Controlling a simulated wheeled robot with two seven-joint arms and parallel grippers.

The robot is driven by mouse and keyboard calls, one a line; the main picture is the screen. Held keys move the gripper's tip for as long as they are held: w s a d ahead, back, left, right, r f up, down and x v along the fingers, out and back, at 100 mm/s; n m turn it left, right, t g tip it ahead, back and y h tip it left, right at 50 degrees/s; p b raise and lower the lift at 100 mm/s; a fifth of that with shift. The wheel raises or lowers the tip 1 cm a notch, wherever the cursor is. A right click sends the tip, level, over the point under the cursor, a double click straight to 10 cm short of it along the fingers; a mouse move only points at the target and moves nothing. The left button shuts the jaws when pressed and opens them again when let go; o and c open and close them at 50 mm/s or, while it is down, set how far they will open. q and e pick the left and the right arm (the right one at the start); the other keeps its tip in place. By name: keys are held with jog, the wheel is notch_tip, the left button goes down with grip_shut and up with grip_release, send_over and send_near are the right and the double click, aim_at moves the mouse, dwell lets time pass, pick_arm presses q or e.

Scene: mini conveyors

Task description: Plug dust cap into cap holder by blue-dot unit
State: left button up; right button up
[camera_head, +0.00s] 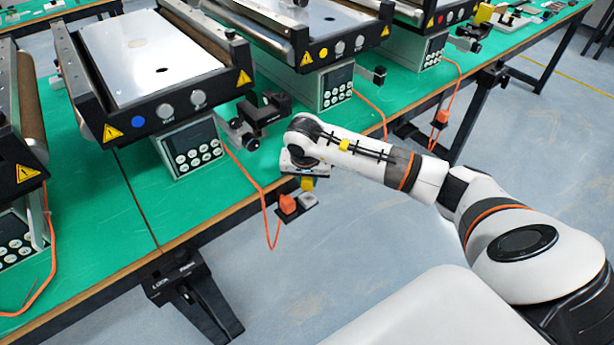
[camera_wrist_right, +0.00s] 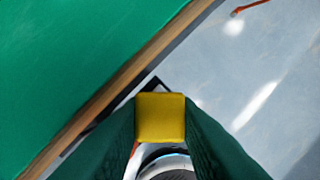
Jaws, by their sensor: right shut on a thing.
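The yellow dust cap (camera_head: 307,184) is a small block below my right gripper (camera_head: 306,178), just past the table's front edge. In the right wrist view the dust cap (camera_wrist_right: 160,118) sits between the two dark fingers of my right gripper (camera_wrist_right: 160,125), which is shut on it. Just below it in the head view, a dark bracket at the table edge bears an orange plug (camera_head: 288,204) and a small grey piece (camera_head: 307,200), perhaps the cap holder. The cap looks above these; contact cannot be told. The blue-dot unit (camera_head: 138,121) stands to the left. My left gripper is not in view.
An orange cord (camera_head: 264,215) hangs in a loop beside the plug. A black clamp (camera_head: 262,112) stands on the green table (camera_head: 105,205) behind my right gripper. A yellow-dot unit (camera_head: 323,52) is further right. The floor in front of the edge is clear.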

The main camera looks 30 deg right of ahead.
aim_at(309, 190)
jog(key=shift+f+b, duration=0.35)
jog(key=shift+f, duration=0.35)
jog(key=shift+b, duration=0.4)
dwell(1.2)
jog(key=shift+f+b, duration=0.85)
jog(key=shift+f, duration=0.15)
jog(key=shift+f, duration=0.2)
jog(key=shift+s+d+f+b, duration=0.1)
jog(key=shift+d+f+b, duration=0.05)
jog(key=shift+f+b, duration=0.25)
jog(key=o, duration=1.1)
jog(key=shift+f, duration=0.1)
jog(key=shift+c, duration=0.2)
